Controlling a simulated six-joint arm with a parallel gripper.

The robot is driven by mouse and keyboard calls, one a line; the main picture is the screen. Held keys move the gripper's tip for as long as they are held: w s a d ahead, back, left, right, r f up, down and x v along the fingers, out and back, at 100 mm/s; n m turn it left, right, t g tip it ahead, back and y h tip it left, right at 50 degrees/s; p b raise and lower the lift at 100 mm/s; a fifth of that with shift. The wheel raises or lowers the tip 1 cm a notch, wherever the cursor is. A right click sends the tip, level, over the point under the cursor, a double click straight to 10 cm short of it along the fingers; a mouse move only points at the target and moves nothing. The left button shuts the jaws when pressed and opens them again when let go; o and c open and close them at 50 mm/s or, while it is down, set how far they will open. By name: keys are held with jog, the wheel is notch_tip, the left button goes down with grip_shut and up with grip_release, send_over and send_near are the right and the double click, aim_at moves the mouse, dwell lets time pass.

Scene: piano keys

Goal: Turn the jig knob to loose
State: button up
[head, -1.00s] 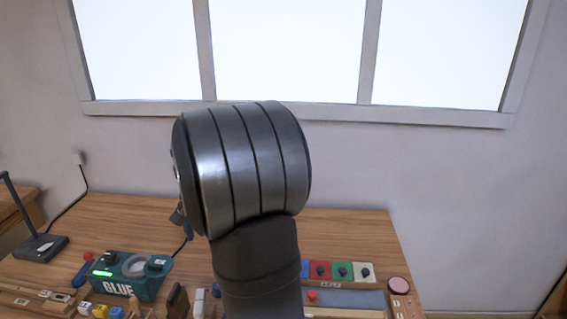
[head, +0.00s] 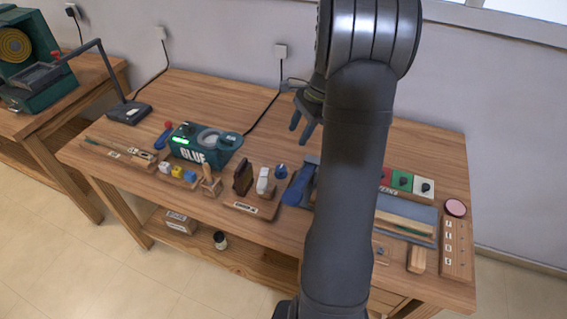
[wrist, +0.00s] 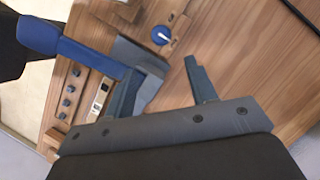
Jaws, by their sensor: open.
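A round blue knob with a white pointer line (wrist: 160,36) sits on a small wooden block in the wrist view. In the head view a small blue knob (head: 281,171) stands on the bench left of my arm and looks like the same one. I cannot read any setting marks beside it. My gripper (wrist: 160,72) is open and empty, and the knob shows beyond the gap between its fingertips. In the head view my gripper (head: 301,130) hangs above the back of the bench with its fingers down, apart from the knob.
A blue-handled tool (head: 299,187) lies right of the knob. The green glue box (head: 204,150), a dark upright block (head: 242,177) and a pale block (head: 263,181) stand to the left. Coloured switches (head: 402,181) are at the right. My arm hides part of the bench.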

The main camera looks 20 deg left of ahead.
aim_at(281, 167)
jog(key=x, duration=1.3)
jog(key=c, duration=1)
jog(key=shift+o, duration=0.2)
